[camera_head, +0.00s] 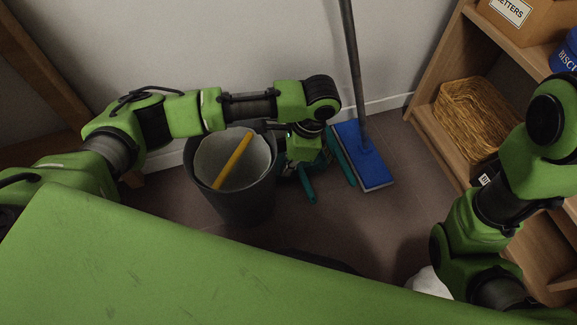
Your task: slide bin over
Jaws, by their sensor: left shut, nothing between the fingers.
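A dark grey bin (240,205) stands upright on the brown floor near the back wall. It has a pale liner, and a yellow stick-like object (233,160) leans inside it. My left arm reaches in from the left and passes over the bin's far rim. My left gripper (327,178) points down at the bin's right side, with teal fingers; it is shut and empty. Whether it touches the bin is hard to tell. My right arm comes in at the right edge, and its gripper is not visible.
A flat mop with a blue head (362,155) and grey pole stands right of my left gripper against the wall. A wooden shelf (428,128) on the right holds a wicker basket (474,117), a cardboard box (530,20) and a blue tin (566,52).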

